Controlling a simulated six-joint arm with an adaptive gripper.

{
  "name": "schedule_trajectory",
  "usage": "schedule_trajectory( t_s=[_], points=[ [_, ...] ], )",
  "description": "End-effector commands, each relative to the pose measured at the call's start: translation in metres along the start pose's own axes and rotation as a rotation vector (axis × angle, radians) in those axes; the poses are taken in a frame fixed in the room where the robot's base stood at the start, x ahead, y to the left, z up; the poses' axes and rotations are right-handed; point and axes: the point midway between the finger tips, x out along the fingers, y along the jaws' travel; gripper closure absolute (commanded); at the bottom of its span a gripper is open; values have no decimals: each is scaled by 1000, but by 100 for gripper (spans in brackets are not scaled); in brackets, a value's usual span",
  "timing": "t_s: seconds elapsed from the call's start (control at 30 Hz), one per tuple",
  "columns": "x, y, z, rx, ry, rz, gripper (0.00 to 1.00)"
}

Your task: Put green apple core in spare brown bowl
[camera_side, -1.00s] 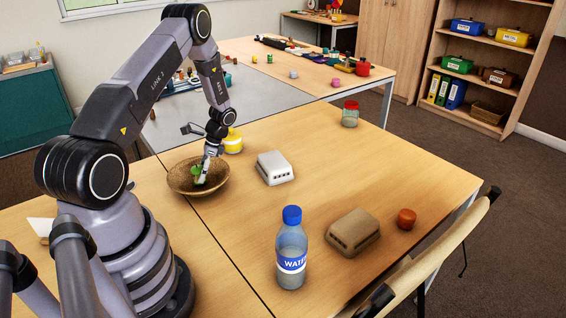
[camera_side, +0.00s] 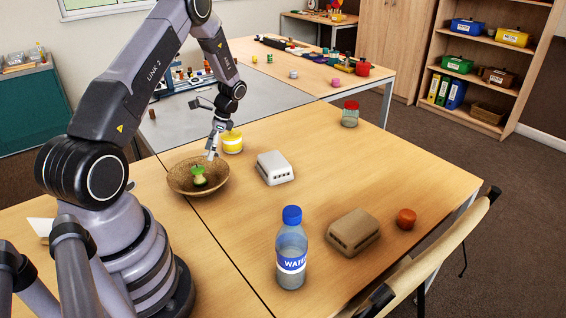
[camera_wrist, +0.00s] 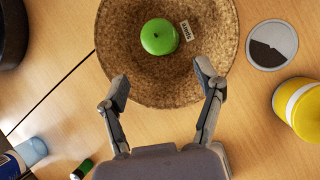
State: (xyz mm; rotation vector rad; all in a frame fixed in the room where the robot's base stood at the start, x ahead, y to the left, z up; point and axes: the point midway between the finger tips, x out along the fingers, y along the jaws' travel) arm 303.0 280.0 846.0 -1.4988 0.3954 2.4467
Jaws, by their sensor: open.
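The green apple core (camera_side: 199,176) rests inside the brown bowl (camera_side: 178,186) on the table in front of my base. In the wrist view the green apple core (camera_wrist: 159,37) sits near the bowl's middle, beside a small label reading "SPARE" on the brown bowl (camera_wrist: 120,70). My gripper (camera_side: 212,157) is above the bowl's far right rim, apart from the core. In the wrist view my gripper (camera_wrist: 162,84) has its fingers spread wide with nothing between them.
A yellow tub (camera_side: 232,142) stands just behind the bowl. A white box (camera_side: 275,168) lies to its right. A water bottle (camera_side: 291,250), tan box (camera_side: 353,231), orange-red object (camera_side: 406,219) and red-lidded jar (camera_side: 350,114) stand farther off. Clear tabletop lies between them.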

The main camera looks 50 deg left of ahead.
Motion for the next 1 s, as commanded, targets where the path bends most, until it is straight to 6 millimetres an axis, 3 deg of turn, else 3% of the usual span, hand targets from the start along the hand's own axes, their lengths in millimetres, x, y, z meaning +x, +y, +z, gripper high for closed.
schedule_trajectory(
  t_s=[0.1, 0.33, 0.47, 0.57, 0.7, 0.83, 1.0],
  points=[
    [-23, 0, -1, 0, 2, -4, 33],
    [-50, 3, 0, -5, 9, -11, 33],
    [-96, 23, 4, -45, 64, -60, 33],
    [-149, 58, 12, -100, 147, -118, 33],
    [-213, 123, 35, -181, 299, -185, 33],
    [-249, 187, 64, -244, 452, -216, 33],
    [-265, 265, 108, -308, 664, -213, 33]
  ],
)
